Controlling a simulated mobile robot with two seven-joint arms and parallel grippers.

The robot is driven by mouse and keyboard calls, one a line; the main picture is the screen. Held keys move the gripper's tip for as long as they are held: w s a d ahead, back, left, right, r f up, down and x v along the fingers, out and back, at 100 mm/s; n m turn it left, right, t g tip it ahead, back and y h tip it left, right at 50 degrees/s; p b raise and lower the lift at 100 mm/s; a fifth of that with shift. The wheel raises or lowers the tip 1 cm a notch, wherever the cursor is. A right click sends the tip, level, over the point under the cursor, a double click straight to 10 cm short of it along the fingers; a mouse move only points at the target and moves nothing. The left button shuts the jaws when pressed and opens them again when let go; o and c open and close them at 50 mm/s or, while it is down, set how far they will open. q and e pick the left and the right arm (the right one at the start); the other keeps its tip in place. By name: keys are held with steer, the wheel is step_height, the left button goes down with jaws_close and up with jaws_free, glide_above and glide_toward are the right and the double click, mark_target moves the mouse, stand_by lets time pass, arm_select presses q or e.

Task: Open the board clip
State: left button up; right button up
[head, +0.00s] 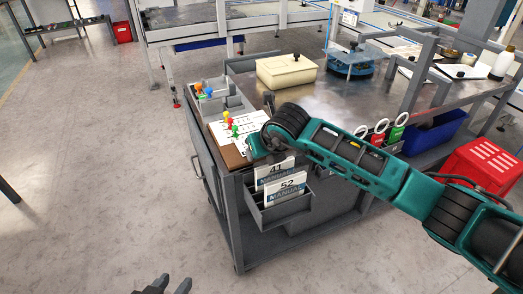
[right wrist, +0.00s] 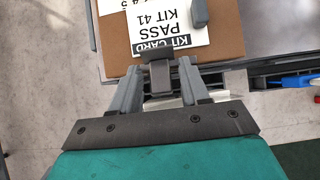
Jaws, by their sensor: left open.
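The brown board (right wrist: 118,32) lies at the table's edge with a white kit card (right wrist: 172,25) reading "KIT CARD PASS KIT 41". The dark grey board clip (right wrist: 157,54) sits at the board's near edge. My right gripper (right wrist: 158,72) has its two grey fingers on either side of the clip, apart, with small gaps showing; contact is hard to tell. In the head view the board (head: 234,158) shows at the cart's corner, and my right gripper (head: 264,148) covers the clip. My left gripper (head: 168,287) is open and empty at the bottom edge, over the floor, away from the board.
A grey tray (head: 222,102) with coloured pegs stands beside the board. A grey bin (head: 284,210) with manuals 41 and 52 hangs below it. A cream box (head: 286,72), blue fixture (head: 350,62) and red crate (head: 482,168) stand farther off.

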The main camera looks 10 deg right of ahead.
steer(key=shift+o, duration=0.4)
steer(key=shift+r, duration=0.1)
steer(key=shift+s+r, duration=0.2)
steer(key=shift+r, duration=0.05)
arm_select(q)
step_height(320, 180, up, 2)
steer(key=shift+p, duration=1)
arm_select(e)
steer(key=v, duration=1.2)
steer(key=shift+d, duration=0.15)
